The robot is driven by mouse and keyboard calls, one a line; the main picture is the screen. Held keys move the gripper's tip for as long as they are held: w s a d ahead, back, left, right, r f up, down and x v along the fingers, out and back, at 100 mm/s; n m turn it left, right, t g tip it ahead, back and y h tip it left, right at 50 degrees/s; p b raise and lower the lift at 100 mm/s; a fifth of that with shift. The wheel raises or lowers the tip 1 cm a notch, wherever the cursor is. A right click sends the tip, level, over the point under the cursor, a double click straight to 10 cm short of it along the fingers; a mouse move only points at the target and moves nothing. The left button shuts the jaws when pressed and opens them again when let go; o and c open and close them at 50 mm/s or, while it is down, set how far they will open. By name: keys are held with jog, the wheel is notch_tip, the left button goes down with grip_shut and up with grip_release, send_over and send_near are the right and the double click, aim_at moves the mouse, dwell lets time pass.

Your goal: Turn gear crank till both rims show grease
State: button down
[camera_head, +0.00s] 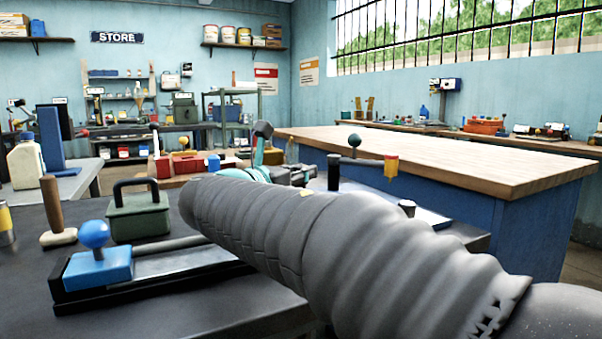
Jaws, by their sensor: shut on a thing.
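My arm in its grey ribbed sleeve crosses the picture from the lower right and covers much of the bench's middle. Beyond it, my gripper (318,175) points right and is small and partly hidden. It appears shut on the upright black crank handle (334,164). A thin lever with a dark ball knob (354,140) stands just behind the handle.
On the dark bench (190,318) at left are a blue-knobbed slide (95,262), a green box with a black handle (138,213) and a wooden-handled tool (54,210). A large wood-topped blue counter (470,165) stands behind at right, its top mostly clear.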

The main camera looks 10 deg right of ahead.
jog(key=n+t+y, duration=0.1)
jog(key=y, duration=0.1)
jog(key=s+n+t+y+b, duration=0.1)
jog(key=n+y, duration=0.1)
jog(key=n+t+y, duration=0.1)
jog(key=n+y, duration=0.1)
jog(key=shift+s+f+t+y+b, duration=0.1)
jog(key=shift+s+t+y+b, duration=0.1)
jog(key=shift+t+y+b, duration=0.2)
jog(key=shift+s+n+y+b, duration=0.15)
jog(key=shift+n+y+b, duration=0.25)
jog(key=shift+n+y, duration=0.65)
jog(key=shift+s+n+y+b, duration=0.2)
jog(key=shift+n+y+b, duration=0.25)
jog(key=shift+y, duration=1.05)
jog(key=shift+s+n+y+b, duration=0.15)
jog(key=shift+n+y+b, duration=0.15)
jog(key=shift+n+y, duration=0.8)
jog(key=shift+a+y, duration=0.1)
jog(key=shift+y, duration=0.15)
jog(key=c, duration=1)
grip_release()
jog(key=shift+o, duration=0.2)
jog(key=shift+s, duration=0.1)
jog(key=shift+s+d, duration=0.3)
jog(key=shift+s, duration=1.65)
jog(key=shift+s+d, duration=0.35)
jog(key=shift+s, duration=1.6)
jog(key=shift+s+d, duration=0.3)
jog(key=shift+s, duration=1.65)
